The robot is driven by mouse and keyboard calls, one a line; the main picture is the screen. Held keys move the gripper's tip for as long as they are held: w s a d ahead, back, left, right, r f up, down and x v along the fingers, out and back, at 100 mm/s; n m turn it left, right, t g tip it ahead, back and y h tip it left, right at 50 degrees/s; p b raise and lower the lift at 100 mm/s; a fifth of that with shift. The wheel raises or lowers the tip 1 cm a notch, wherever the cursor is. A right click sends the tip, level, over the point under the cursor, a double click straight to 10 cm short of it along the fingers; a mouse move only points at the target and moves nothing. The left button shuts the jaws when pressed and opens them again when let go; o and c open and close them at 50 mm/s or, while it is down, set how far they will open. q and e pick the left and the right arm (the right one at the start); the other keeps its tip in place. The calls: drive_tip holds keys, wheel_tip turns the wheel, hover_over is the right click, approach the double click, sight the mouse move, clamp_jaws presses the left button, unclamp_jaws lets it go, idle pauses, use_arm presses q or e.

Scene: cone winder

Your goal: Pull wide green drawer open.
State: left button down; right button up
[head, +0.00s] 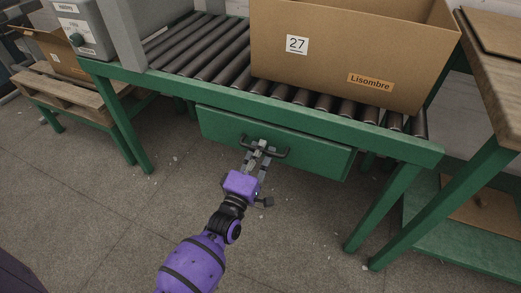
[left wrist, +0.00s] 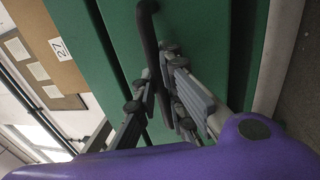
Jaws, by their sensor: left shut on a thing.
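The wide green drawer (head: 310,154) hangs under the green roller table, its front facing me. A dark bar handle (head: 277,153) runs across the middle of its front. My left gripper (head: 261,147) is at the handle, its fingers shut around the bar. In the left wrist view the gripper (left wrist: 160,88) has the dark handle (left wrist: 149,40) between its fingers, with the green drawer front (left wrist: 195,30) behind. Part of the handle is hidden by the fingers. I cannot tell how far the drawer stands out. My right gripper is not in view.
A cardboard box (head: 345,50) marked 27 sits on the rollers (head: 205,55) above. Green table legs (head: 385,205) stand to the right, and a wooden-topped table (head: 495,85) is beside them. The floor (head: 100,225) in front of the drawer is clear.

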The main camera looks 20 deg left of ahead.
use_arm(q)
drive_tip(key=s+a+p, duration=0.1)
drive_tip(key=s+p, duration=0.5)
drive_tip(key=s, duration=2.8)
drive_tip(key=shift+s+a, duration=0.1)
drive_tip(key=c, duration=1.8)
unclamp_jaws()
